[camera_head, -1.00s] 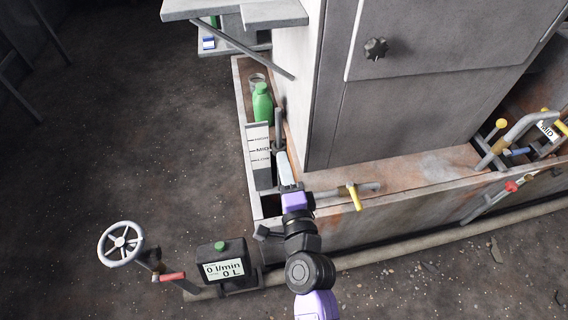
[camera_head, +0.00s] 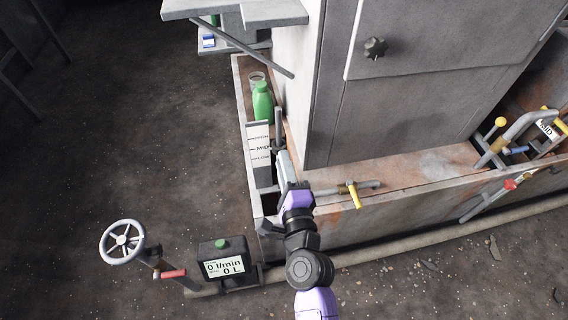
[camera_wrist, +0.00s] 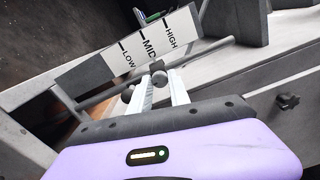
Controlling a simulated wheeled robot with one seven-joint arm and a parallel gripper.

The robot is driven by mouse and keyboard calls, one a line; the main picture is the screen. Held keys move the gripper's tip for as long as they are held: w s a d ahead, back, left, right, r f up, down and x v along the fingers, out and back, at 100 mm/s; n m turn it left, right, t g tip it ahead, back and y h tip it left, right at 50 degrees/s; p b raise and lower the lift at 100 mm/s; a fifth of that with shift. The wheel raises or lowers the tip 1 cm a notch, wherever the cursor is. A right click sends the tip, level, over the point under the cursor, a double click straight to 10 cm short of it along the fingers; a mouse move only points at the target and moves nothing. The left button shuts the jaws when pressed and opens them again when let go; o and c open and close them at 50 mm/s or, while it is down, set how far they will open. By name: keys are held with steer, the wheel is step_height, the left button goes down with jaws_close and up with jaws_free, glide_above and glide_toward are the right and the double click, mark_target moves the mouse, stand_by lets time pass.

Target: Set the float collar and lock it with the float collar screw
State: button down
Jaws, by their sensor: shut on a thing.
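A white level plate (camera_head: 260,146) marked HIGH, MID and LOW stands at the tank's left end. It also shows in the wrist view (camera_wrist: 117,60). A thin grey rod (camera_wrist: 213,47) runs across in front of it in the wrist view. A small dark float collar (camera_wrist: 156,66) sits on the rod beside the MID mark. My gripper (camera_wrist: 160,80) has its two pale fingers closed on a small dark knob, apparently the float collar screw (camera_wrist: 160,78), at the collar. Another dark round knob (camera_wrist: 128,93) is just left of the fingers. In the head view my gripper (camera_head: 282,158) hides the collar.
A green bottle (camera_head: 262,103) stands behind the plate. The tall grey housing (camera_head: 335,110) is close on the right. A yellow-handled valve (camera_head: 354,194) is right of my wrist. The floor at left is clear.

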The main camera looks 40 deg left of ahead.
steer(key=c, duration=1.2)
jaws_free()
steer(key=v, duration=0.8)
steer(key=shift+b, duration=0.45)
